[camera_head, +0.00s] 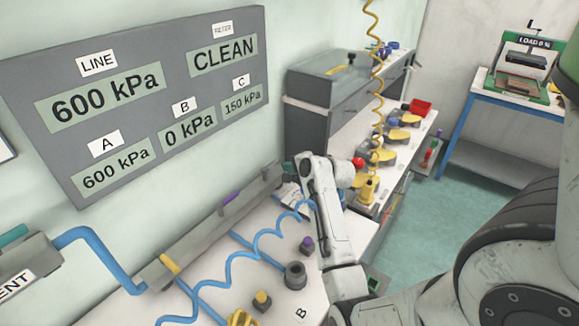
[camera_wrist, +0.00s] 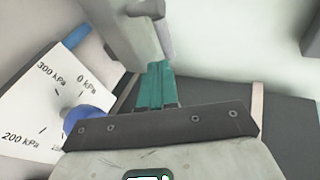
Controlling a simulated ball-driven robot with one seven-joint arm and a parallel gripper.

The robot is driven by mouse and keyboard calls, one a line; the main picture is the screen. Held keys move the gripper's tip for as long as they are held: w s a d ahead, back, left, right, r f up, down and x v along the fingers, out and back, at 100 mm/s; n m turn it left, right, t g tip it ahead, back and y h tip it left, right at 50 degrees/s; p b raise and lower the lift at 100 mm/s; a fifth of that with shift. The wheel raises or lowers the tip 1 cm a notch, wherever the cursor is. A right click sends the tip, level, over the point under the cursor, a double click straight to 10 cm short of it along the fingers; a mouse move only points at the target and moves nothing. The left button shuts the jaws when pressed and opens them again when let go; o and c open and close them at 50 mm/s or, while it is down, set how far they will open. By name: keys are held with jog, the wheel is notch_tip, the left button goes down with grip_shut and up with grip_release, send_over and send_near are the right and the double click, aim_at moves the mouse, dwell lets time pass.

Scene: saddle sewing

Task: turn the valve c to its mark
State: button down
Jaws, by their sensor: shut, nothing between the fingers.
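My gripper (camera_wrist: 158,68) shows in the wrist view as two teal fingers pressed together, with nothing between them. A white dial plate (camera_wrist: 28,108) lies left of it, marked 0, 200 and 300 kPa, with another label partly hidden. A rounded blue part (camera_wrist: 86,120) stands over the plate, partly behind my gripper's dark body. A grey block (camera_wrist: 132,32) is just beyond the fingertips; I cannot tell whether they touch or whether it is valve c's handle. In the head view my wrist is at the far end of the grey manifold (camera_head: 205,235) and hides most of that valve.
The wall panel (camera_head: 150,60) shows LINE 600, A 600, B 0, C 150 kPa and CLEAN. A yellow handle (camera_head: 170,263) and a purple handle (camera_head: 230,198) stand along the manifold. A coiled blue hose (camera_head: 245,254) and a dark cup (camera_head: 294,275) are on the bench in front.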

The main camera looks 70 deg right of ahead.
jog(key=s+a+r+b, duration=0.1)
jog(key=s+r, duration=0.3)
jog(key=s, duration=0.5)
jog(key=shift+s+a+r+b, duration=0.2)
jog(key=shift+a+r+b, duration=0.15)
jog(key=shift+a, duration=0.5)
